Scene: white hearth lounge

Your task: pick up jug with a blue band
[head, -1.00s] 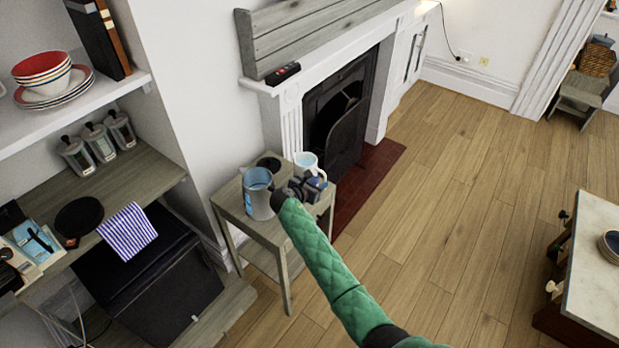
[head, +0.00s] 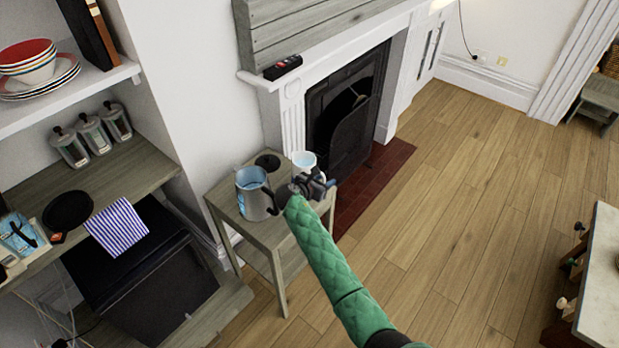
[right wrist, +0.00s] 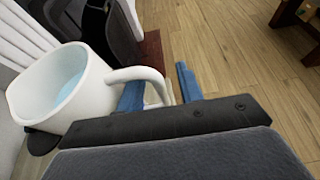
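A white jug (head: 304,160) stands on the small grey-wood side table (head: 228,203), partly behind my right gripper (head: 318,186). In the right wrist view, the white jug (right wrist: 88,95) fills the left side, with its handle toward my gripper (right wrist: 160,92). The two blue fingers are apart, and part of the handle shows between them. I cannot tell whether they touch it. Something blue shows inside the jug; I cannot make out a band outside. A grey metallic jug (head: 254,197), also blue inside, stands to the left on the same table. My left gripper is not in view.
A dark round disc (head: 267,163) lies at the back of the side table. The white fireplace (head: 291,115) stands close behind, with a red tiled hearth (head: 372,190). Shelves with canisters (head: 92,137) are at left. Open wooden floor lies to the right.

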